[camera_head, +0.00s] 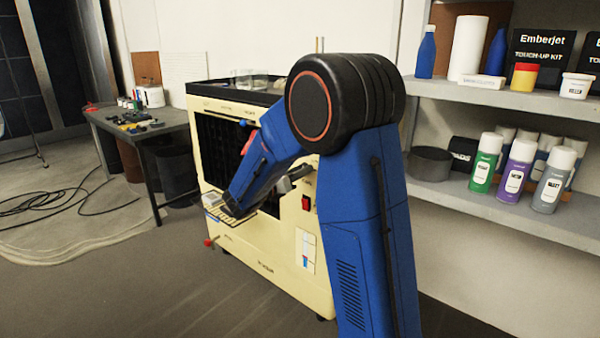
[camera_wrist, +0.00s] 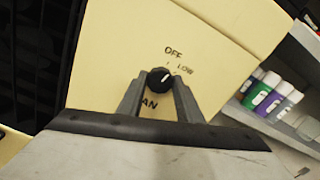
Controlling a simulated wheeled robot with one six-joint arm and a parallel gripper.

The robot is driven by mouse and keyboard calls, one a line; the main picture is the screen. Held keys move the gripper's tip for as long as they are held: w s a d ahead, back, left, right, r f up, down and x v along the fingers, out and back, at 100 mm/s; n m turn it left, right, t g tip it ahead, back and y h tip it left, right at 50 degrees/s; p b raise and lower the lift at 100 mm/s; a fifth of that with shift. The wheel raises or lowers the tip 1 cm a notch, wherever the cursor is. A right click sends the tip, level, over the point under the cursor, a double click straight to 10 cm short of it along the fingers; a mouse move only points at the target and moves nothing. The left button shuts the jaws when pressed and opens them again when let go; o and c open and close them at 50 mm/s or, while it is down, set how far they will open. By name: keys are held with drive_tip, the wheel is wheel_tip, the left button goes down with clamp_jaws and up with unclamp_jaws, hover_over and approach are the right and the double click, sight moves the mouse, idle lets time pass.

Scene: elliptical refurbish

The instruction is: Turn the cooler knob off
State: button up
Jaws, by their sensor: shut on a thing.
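The cooler (camera_head: 262,245) is a cream cabinet with a dark grille, standing in the middle of the head view behind my blue arm. Its black knob (camera_wrist: 159,79) shows in the wrist view, with a white pointer line and the labels OFF, LOW and FAN around it. The pointer is tilted up and to the right, between OFF and LOW or close to LOW. My gripper (camera_wrist: 159,88) is shut on the knob, one grey finger on each side. In the head view my arm hides the knob.
A red switch (camera_head: 306,203) sits on the cooler's front. At right are shelves (camera_head: 490,195) with spray cans and bottles. At left is a grey table (camera_head: 150,128) with tools. Black cables (camera_head: 60,195) lie on the floor at left.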

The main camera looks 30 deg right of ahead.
drive_tip(key=shift+f+n, duration=0.1)
drive_tip(key=shift+n, duration=1.5)
drive_tip(key=o, duration=1)
drive_tip(key=shift+a, duration=0.1)
drive_tip(key=shift+o, duration=0.2)
drive_tip(key=v, duration=1.7)
drive_tip(key=shift+a, duration=0.15)
drive_tip(key=shift+s, duration=0.1)
